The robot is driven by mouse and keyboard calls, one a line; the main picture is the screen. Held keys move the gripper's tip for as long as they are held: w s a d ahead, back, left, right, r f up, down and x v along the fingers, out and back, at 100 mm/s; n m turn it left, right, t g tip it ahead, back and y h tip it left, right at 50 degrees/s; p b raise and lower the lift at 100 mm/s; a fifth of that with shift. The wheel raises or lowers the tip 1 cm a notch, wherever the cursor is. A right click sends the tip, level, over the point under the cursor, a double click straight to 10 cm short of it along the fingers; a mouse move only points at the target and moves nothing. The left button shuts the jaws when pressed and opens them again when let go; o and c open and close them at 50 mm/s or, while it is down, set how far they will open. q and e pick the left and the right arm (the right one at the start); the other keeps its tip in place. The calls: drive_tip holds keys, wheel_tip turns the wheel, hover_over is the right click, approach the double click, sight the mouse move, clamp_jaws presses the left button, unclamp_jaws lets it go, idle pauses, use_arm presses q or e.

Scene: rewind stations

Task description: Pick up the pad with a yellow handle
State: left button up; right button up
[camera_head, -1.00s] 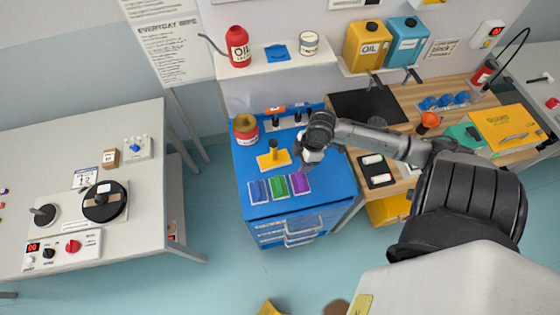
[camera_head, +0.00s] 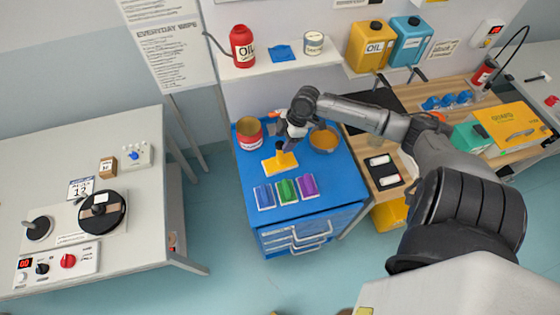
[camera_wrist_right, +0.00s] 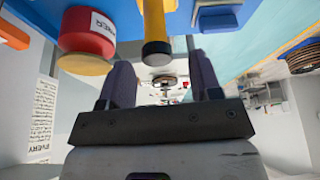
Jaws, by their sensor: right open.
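The yellow pad (camera_head: 281,163) lies on the blue cabinet top, its upright yellow handle (camera_head: 281,149) with a dark tip. My right gripper (camera_head: 291,134) is just behind and right of the handle. In the right wrist view its two dark fingers (camera_wrist_right: 162,80) are apart with nothing held, and the handle (camera_wrist_right: 155,22) shows beyond and roughly between them. I cannot tell whether they touch it. My left gripper is not in view.
Blue, green and purple pads (camera_head: 287,190) lie in front of the yellow pad. A red can (camera_head: 249,134) stands left of the gripper and an orange-filled bowl (camera_head: 323,139) right. The blue cabinet's (camera_head: 342,187) front right top is clear.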

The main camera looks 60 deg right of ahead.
sight(281, 144)
drive_tip(key=shift+p+x, duration=0.3)
drive_tip(key=shift+x, duration=2.6)
drive_tip(key=shift+w+d, duration=0.1)
clamp_jaws()
